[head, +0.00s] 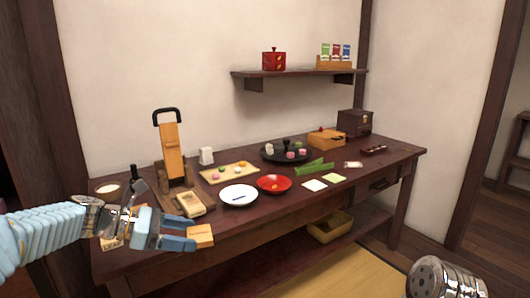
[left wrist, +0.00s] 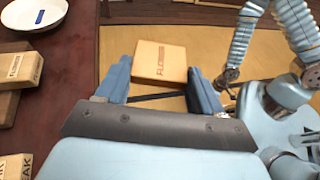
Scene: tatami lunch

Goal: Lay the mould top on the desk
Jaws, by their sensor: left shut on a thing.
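The mould top looks to be the small light-wood block (head: 200,236) with dark lettering. It also shows in the left wrist view (left wrist: 160,62), at the tips of my blue fingers. My left gripper (head: 174,230) is shut on it and holds it in front of the desk's front edge, over the floor side. The dark wooden desk (head: 262,215) runs along the wall; its edge shows at left in the left wrist view. Another pale wooden mould piece (head: 190,205) lies on the desk behind my gripper. My right gripper is not in view.
A white plate (head: 238,200) and red bowl (head: 273,184) stand near the desk's front. A tall wooden slicer-like stand (head: 172,150) rises behind my gripper. A tray of sweets (head: 230,178) and black round tray (head: 270,154) sit farther back. Bare desk shows right of my gripper.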

